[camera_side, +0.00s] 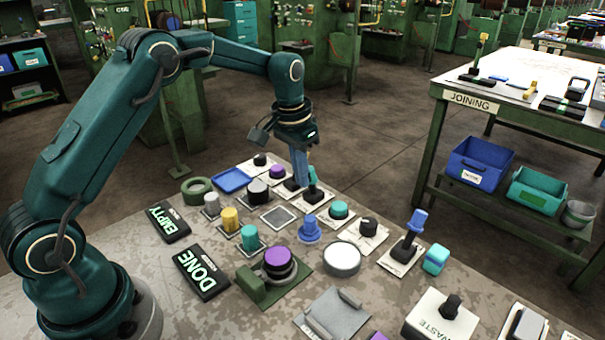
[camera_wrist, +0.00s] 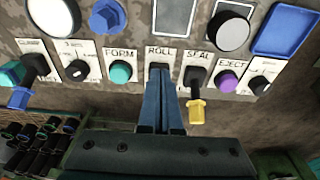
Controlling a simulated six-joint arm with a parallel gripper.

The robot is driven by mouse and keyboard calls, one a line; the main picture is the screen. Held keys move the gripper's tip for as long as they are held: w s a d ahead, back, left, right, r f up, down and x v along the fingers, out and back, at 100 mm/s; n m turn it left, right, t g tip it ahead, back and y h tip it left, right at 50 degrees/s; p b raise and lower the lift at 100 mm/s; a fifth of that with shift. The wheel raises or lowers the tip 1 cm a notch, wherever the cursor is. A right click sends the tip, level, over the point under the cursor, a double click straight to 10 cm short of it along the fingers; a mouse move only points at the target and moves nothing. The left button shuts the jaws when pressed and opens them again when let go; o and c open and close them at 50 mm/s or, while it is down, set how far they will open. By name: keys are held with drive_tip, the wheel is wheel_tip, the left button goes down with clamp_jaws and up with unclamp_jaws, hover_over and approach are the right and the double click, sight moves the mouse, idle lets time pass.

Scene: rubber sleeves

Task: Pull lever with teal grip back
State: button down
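The lever with the teal grip (camera_side: 312,174) stands in the back row of the panel in the side view. Its black base shows at the ROLL label in the wrist view (camera_wrist: 159,68), where my fingers hide the grip. My gripper (camera_side: 301,180) points down right beside this lever, its blue fingers just left of the grip in the side view. In the wrist view the fingers (camera_wrist: 160,95) lie side by side with only a thin line between them and look shut. I see nothing held. Whether they touch the lever, I cannot tell.
The SEAL lever with a yellow grip (camera_wrist: 197,110) stands close to the right of my fingers in the wrist view. The teal FORM button (camera_wrist: 120,72) is close on the left. A blue-gripped CLAMP lever (camera_side: 414,226) and purple EJECT button (camera_side: 277,171) stand in the same row.

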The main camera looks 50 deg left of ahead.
drive_tip(key=shift+w, duration=0.1)
drive_tip(key=shift+w, duration=1.2)
drive_tip(key=shift+s, duration=0.1)
idle(0.4)
drive_tip(key=shift+s, duration=0.5)
